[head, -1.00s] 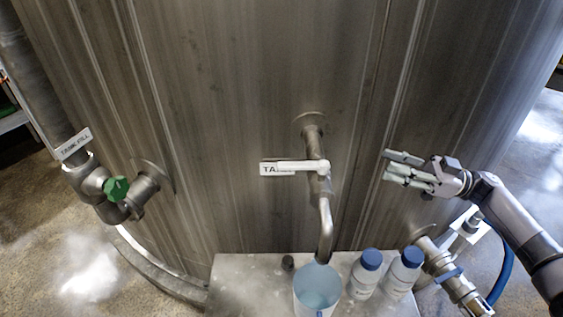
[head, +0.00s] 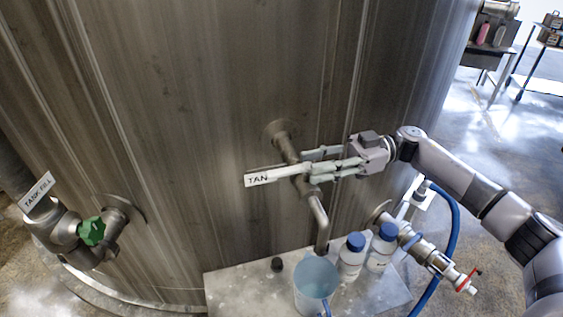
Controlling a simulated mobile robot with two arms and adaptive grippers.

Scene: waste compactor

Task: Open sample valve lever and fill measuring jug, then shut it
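The spout (head: 320,222) bends down over the light blue measuring jug (head: 316,279). I see no stream between the spout and the jug, and the liquid level is unclear. My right gripper (head: 308,162) is at the valve, just right of the lever's pivot end. Its two fingers are apart and point left. I cannot tell whether they touch the valve. My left gripper is not in view.
Two white bottles with blue caps (head: 350,262) (head: 381,248) stand right of the jug on a grey stand (head: 235,290). A small dark cap (head: 277,264) lies left of it. A green-handled valve (head: 91,231) is at left, a red-handled one (head: 467,281) with blue hose at lower right.

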